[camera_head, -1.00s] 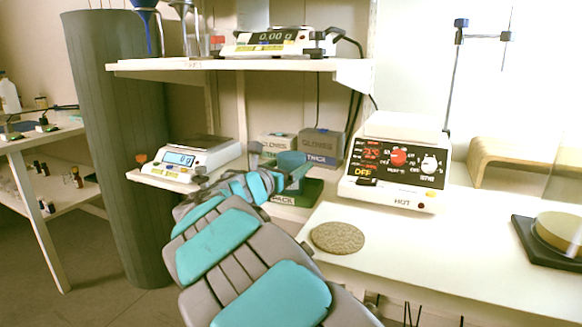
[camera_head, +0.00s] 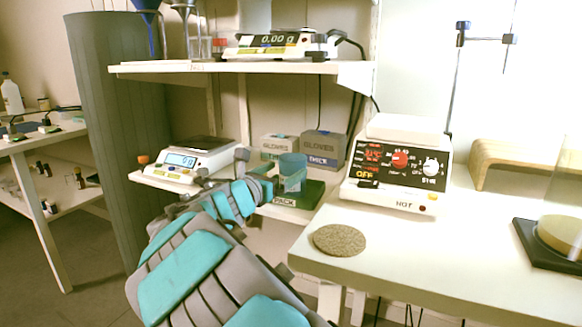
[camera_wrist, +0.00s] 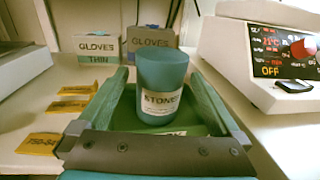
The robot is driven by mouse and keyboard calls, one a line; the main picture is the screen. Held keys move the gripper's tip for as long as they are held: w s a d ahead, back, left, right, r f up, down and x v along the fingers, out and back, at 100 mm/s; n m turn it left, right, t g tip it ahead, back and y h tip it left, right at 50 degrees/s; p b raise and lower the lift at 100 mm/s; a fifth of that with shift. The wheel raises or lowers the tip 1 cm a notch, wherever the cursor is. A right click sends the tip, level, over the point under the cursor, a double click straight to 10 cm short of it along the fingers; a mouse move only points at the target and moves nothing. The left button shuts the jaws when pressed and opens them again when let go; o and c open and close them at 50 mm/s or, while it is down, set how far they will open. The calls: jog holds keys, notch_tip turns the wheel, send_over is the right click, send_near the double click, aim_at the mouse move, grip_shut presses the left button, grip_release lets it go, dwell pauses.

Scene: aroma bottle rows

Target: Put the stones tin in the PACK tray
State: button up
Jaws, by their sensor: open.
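The stones tin (camera_wrist: 162,75) is a blue-teal cylinder with a white label reading "STONES". It stands upright on the green PACK tray (camera_wrist: 202,96) in the wrist view. In the head view the tin (camera_head: 292,172) also shows above the PACK tray (camera_head: 312,194), on the lower shelf. My gripper (camera_wrist: 165,100) is open, with one green finger on each side of the tin. The gripper's palm hides the near part of the tray.
Two glove boxes, THIN (camera_wrist: 97,50) and THICK (camera_wrist: 150,38), stand behind the tin. A hot plate (camera_head: 397,165) stands to the right and a balance (camera_head: 190,160) to the left. Yellow labels (camera_wrist: 76,105) lie along the shelf left of the gripper. A cork disc (camera_head: 339,240) lies on the bench.

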jog(key=v, duration=0.7)
jog(key=shift+s, duration=0.25)
jog(key=shift+a, duration=0.1)
